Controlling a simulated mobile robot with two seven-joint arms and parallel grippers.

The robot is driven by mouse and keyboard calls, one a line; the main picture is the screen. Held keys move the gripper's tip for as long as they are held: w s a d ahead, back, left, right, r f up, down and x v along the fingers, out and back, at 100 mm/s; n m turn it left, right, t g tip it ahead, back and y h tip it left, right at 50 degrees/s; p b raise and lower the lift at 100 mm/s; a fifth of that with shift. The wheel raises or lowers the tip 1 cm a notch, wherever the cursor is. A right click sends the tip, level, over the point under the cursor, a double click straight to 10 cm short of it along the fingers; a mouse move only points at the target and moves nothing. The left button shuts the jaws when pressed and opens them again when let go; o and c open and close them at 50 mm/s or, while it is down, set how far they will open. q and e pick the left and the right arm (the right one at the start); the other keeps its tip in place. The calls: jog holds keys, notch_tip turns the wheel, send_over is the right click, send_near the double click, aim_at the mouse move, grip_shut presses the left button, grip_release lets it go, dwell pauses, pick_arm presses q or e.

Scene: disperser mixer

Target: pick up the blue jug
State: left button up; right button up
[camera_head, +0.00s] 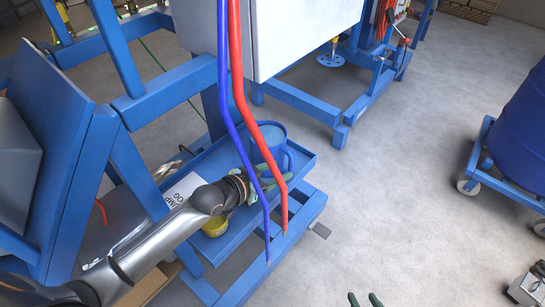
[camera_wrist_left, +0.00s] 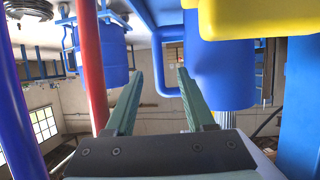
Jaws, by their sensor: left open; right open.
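The blue jug (camera_head: 268,146) stands upright on the blue tray shelf of the frame, its handle on the right side. My left gripper (camera_head: 276,176) is in front of it, partly behind the red and blue hoses, open and empty. In the left wrist view, which looks upside down, the jug (camera_wrist_left: 222,75) is ahead and its handle (camera_wrist_left: 158,68) appears between the two open fingers (camera_wrist_left: 158,80). I cannot tell how far the handle is from the fingertips. My right gripper (camera_head: 365,300) shows only its fingertips at the bottom edge, open and empty.
A red hose (camera_head: 238,80) and a blue hose (camera_head: 223,90) hang in front of the tray (camera_head: 302,159). A yellow container (camera_head: 215,227) and a paper sign (camera_head: 183,190) are close to my left arm. A blue drum (camera_head: 520,125) stands on a wheeled dolly at right. The floor between is clear.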

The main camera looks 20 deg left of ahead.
aim_at(291, 162)
pick_arm(q)
jog(key=shift+r+b+x, duration=0.15)
jog(key=shift+b+x, duration=0.15)
jog(key=shift+x, duration=1.15)
jog(key=shift+r+b+x, duration=0.15)
jog(key=shift+b+x, duration=0.15)
jog(key=shift+x, duration=1.2)
jog(key=shift+d, duration=0.2)
jog(key=shift+c, duration=0.2)
grip_shut()
jog(key=shift+w+r, duration=0.1)
jog(key=shift+r, duration=0.15)
